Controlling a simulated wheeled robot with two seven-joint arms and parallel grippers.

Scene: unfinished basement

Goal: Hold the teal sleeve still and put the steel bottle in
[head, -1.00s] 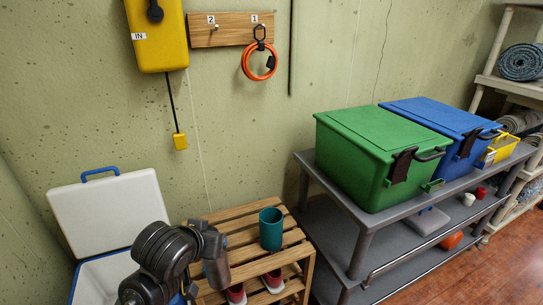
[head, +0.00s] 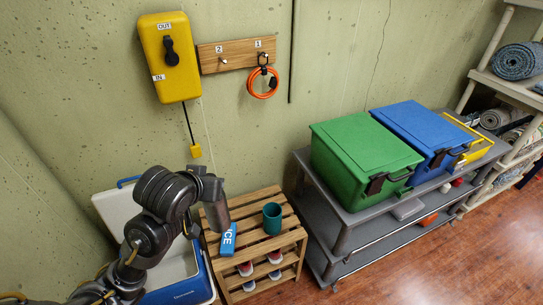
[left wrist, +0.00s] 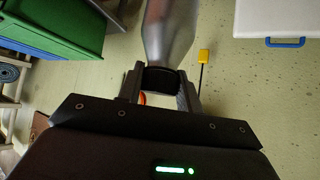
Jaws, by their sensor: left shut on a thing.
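The teal sleeve (head: 272,219) stands upright on the slatted wooden rack, its open top facing up. No gripper touches it. My left gripper (head: 207,178) is shut on the grey steel bottle (head: 217,208), which hangs below it over the left part of the rack. The bottle is to the left of the sleeve and apart from it. In the left wrist view the bottle (left wrist: 168,35) sticks out from between the fingers of the left gripper (left wrist: 160,82), and its far end is cut off by the frame. My right gripper is not in view.
The wooden rack (head: 255,241) has shoes on its lower shelf. A blue ICE pack (head: 228,240) lies on its top, beside the bottle. An open cooler (head: 181,293) stands left. A grey cart (head: 347,212) with green (head: 362,150) and blue (head: 425,130) bins stands right.

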